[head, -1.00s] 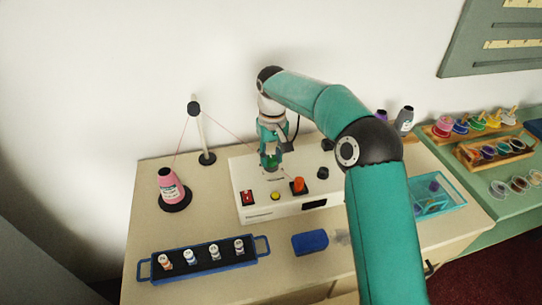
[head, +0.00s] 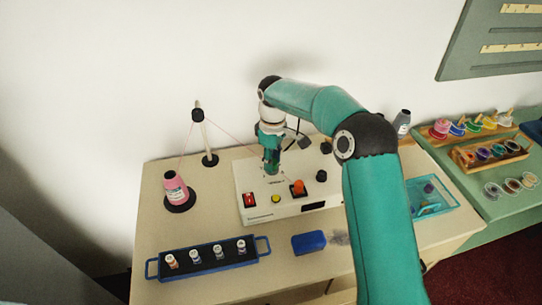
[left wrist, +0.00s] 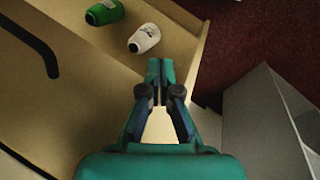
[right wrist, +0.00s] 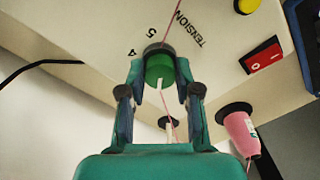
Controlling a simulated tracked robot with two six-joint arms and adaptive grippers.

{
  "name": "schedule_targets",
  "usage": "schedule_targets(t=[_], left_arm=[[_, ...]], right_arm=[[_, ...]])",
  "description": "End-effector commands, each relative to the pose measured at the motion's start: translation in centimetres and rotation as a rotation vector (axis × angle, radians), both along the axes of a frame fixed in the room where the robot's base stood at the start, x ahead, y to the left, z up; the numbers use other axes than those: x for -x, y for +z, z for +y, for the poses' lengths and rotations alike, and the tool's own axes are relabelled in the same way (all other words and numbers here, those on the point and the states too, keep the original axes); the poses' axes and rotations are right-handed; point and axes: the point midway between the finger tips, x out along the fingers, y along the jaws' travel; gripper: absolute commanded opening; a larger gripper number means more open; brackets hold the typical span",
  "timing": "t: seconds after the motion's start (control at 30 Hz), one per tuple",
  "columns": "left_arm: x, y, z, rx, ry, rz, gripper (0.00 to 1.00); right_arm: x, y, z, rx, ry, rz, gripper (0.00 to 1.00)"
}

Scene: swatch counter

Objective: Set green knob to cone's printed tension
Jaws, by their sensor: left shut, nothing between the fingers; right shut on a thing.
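The green knob (right wrist: 159,68) sits on the white machine (head: 285,204), beside the printed word TENSION and the digits 4 and 5. My right gripper (right wrist: 160,72) is shut on the knob, with one finger on each side; it also shows over the machine in the head view (head: 271,172). A white pointer mark shows on the knob. The pink cone (head: 175,187) stands on a black base left of the machine; its label is too small to read. It also shows in the right wrist view (right wrist: 240,134). My left gripper (left wrist: 154,80) is shut and empty, away from the machine.
A blue tray (head: 210,268) with several small spools lies in front of the machine. The machine carries a red switch (head: 249,200), yellow button (head: 275,198) and orange knob (head: 298,188). A thread stand (head: 204,135) rises behind the cone.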

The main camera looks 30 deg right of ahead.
Motion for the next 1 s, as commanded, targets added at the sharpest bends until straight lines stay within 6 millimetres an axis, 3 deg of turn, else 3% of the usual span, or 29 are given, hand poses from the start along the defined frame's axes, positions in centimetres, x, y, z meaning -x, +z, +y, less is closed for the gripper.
schedule_targets(t=[0.43,1.0], left_arm=[[0.0,1.5,0.0,0.000,0.000,0.000,0.00],[0.0,1.7,0.0,0.000,0.000,0.000,0.00]], right_arm=[[-0.2,0.3,-0.2,0.001,0.315,-0.008,0.00],[-0.2,0.2,-0.3,0.003,0.392,-0.010,0.00]])
